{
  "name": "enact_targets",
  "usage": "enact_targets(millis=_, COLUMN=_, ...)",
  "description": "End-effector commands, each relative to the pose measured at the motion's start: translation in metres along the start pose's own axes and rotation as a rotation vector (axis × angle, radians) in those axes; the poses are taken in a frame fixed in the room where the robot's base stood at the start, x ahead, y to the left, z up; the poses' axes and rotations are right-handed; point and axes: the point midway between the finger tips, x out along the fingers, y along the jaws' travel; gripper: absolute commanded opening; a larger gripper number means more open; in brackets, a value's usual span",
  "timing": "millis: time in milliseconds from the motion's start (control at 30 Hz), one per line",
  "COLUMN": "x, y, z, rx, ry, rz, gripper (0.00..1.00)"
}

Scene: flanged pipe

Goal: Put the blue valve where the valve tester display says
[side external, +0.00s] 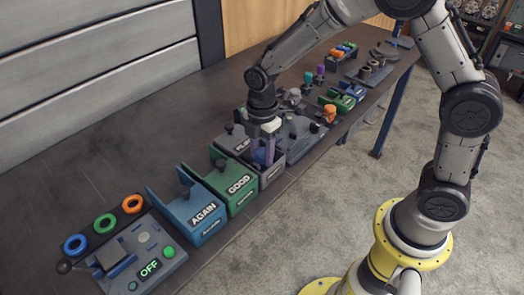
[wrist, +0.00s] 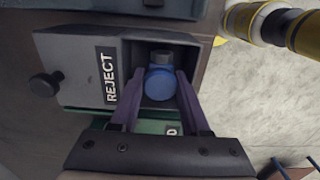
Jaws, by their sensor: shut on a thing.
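My gripper (wrist: 160,90) has its two purple fingers shut on the blue valve (wrist: 161,84). The valve is over or inside the open part of the grey REJECT bin (wrist: 80,70); its exact depth is hard to tell. In the side view my gripper (side external: 264,150) is down at the grey bin (side external: 272,176), and the valve is hidden or too small to make out. The green GOOD bin (side external: 240,196) and blue AGAIN bin (side external: 203,222) stand beside it. A device with a display (side external: 149,268) reading OFF sits at the lower left.
Blue, green and orange rings (side external: 132,203) lie behind the display device. Beyond the grey bin are dark fixtures (side external: 300,130), an orange part (side external: 330,112) and green and blue trays (side external: 340,101). The bench left of the bins is clear.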

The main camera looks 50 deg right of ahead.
Motion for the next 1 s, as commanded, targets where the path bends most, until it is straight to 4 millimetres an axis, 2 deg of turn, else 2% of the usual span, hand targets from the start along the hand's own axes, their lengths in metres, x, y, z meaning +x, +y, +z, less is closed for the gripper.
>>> enact_targets(millis=1000, x=0.013, y=0.0, z=0.0, rx=0.0, ry=0.0, rz=0.002, gripper=0.0)
